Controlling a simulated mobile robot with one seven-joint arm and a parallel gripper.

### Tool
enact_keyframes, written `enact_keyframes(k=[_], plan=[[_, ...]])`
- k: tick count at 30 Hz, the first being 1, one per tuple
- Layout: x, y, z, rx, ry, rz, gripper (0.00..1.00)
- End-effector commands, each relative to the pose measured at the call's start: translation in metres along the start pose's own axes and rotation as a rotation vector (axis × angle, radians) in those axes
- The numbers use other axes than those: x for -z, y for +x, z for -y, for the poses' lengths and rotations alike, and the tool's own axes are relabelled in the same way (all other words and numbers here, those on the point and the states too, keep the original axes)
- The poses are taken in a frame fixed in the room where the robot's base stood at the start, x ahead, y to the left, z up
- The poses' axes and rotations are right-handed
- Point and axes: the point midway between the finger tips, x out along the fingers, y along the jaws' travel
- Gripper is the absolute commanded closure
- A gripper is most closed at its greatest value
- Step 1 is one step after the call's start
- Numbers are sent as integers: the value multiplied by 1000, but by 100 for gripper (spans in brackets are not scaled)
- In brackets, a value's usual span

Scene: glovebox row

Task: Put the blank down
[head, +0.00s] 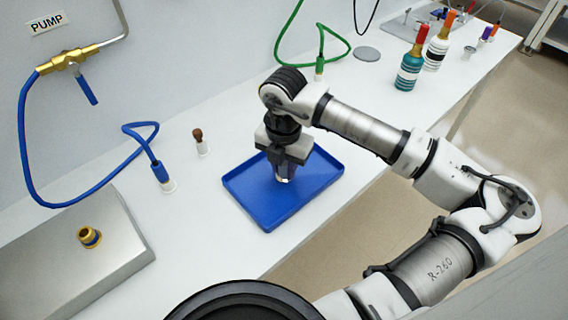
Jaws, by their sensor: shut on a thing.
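My gripper (284,176) points down over the blue tray (265,219), inside its rim as seen in the head view. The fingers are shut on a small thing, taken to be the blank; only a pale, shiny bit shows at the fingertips. The fingers hide most of it, and I cannot tell whether it touches the tray floor. The rest of the tray that shows is bare.
A small vial with a brown top (199,142) and a blue hose end (161,173) stand left of the tray. A metal block (75,270) with a brass fitting (89,236) is at lower left. Bottles (410,70) stand at the back right. The bench edge runs close right of the tray.

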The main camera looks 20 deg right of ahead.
Motion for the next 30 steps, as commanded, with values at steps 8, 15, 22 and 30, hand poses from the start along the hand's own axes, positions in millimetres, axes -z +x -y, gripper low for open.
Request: enact_keyframes(k=[8, 15, 22, 30], plan=[[0, 2, 0, 0, 0, 0, 61], [0, 2, 0, 0, 0, 0, 53], [0, -4, 0, 0, 0, 0, 53], [-1, -56, 0, 1, 2, 5, 53]])
